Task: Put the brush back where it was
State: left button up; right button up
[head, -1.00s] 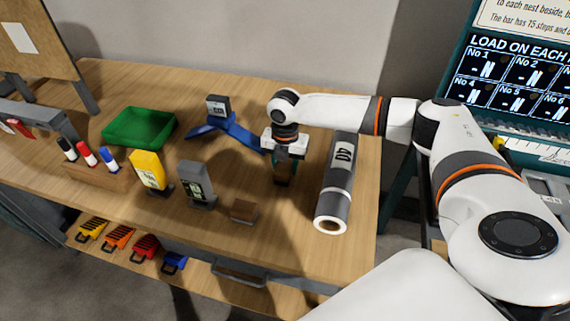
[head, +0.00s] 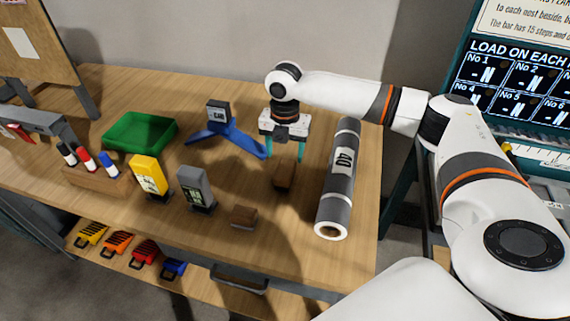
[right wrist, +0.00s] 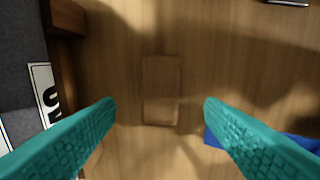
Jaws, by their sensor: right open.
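A small brown block (head: 284,176), which looks like the brush, stands on the wooden table just left of the grey roll marked 40 (head: 342,170). It also shows in the right wrist view as a wooden rectangle (right wrist: 162,90) centred between the fingers. I see no bristles clearly. My right gripper (head: 285,155) is above it, open, with teal fingers apart on both sides and not touching it. My left gripper is not in view.
A blue stand (head: 225,138) with a dark box and a green tray (head: 138,133) are left of the gripper. Grey (head: 195,187) and yellow (head: 150,174) upright displays and a marker holder (head: 95,177) stand at the front left. Bare table lies behind the gripper.

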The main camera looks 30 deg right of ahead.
aim_at(285, 169)
jog(key=shift+r, duration=2.2)
jog(key=shift+f, duration=0.1)
